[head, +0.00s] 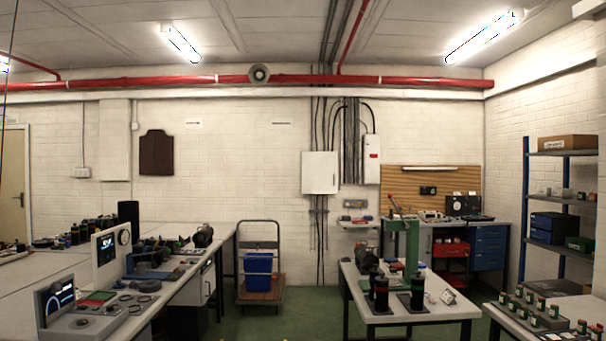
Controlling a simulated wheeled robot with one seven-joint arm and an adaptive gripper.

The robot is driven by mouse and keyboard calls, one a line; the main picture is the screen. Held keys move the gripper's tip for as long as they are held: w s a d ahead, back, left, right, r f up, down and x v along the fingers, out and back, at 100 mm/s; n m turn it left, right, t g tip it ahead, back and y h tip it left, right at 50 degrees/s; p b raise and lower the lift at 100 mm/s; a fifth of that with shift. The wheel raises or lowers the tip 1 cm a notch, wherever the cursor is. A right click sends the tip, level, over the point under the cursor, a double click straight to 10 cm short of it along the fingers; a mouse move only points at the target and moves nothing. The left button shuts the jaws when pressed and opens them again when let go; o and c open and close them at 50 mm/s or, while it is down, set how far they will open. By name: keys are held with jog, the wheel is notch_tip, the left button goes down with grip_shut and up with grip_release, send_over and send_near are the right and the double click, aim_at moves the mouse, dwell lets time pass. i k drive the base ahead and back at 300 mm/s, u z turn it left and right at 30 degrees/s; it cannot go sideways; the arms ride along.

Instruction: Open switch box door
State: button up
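A white wall box (320,172) hangs on the far brick wall near the middle of the view, and its front looks closed. A narrower white box (372,159) with a small red mark hangs to its right, also closed-looking. I cannot tell from labels which one is the switch box. Dark cables run up the wall between and above them. My gripper is not in view.
A table (424,312) with dark cylinders and a green stand (402,245) is at the front right. A long bench (170,290) fills the left. A trolley with a blue bin (258,270) stands by the far wall. Green floor shows between bench and table.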

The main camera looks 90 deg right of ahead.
aim_at(319, 169)
jog(key=z, duration=2.75)
jog(key=i, duration=7.4)
